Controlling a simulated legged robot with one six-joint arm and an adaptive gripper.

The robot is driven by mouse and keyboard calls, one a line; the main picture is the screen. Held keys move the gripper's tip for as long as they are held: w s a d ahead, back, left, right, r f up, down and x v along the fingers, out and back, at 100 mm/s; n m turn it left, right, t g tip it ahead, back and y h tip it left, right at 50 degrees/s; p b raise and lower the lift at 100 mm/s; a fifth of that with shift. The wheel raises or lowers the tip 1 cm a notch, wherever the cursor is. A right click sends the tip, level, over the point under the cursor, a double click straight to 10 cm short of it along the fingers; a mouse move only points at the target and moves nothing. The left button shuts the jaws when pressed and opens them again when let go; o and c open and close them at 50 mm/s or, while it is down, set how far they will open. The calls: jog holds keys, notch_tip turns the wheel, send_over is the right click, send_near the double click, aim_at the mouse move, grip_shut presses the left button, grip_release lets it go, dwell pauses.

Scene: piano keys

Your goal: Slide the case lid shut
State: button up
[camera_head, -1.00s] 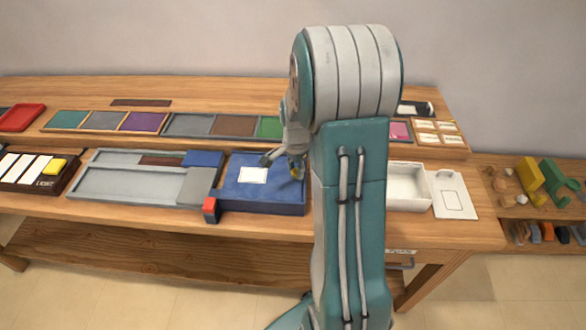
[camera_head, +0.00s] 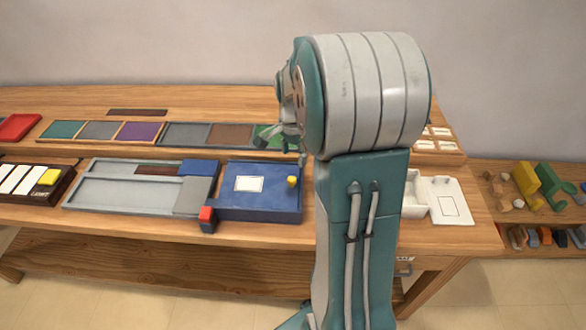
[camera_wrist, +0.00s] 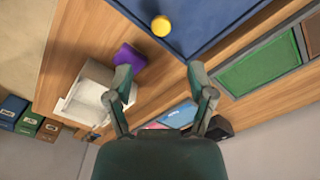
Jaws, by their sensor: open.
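The blue case lid (camera_head: 232,205) is a flat panel with a white label (camera_head: 249,184) and a yellow knob (camera_head: 292,181) near its right edge. It lies at the right end of the grey tray-like case (camera_head: 125,186). In the wrist view the lid (camera_wrist: 215,12) and knob (camera_wrist: 161,26) show at the top, beyond my fingertips. My gripper (camera_wrist: 160,80) is open with nothing between its fingers. In the head view my gripper (camera_head: 288,138) is above and behind the lid, apart from the knob, and partly hidden by my arm.
A red-topped block (camera_head: 207,218) stands at the front where case and lid meet. Coloured panels, including a green one (camera_wrist: 260,68), line the back. A white box (camera_wrist: 88,92) and a purple block (camera_wrist: 129,57) are beside the lid. A lower side table (camera_head: 545,222) holds small parts.

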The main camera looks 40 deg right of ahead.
jog(key=shift+r, duration=1.65)
jog(key=shift+s, duration=0.1)
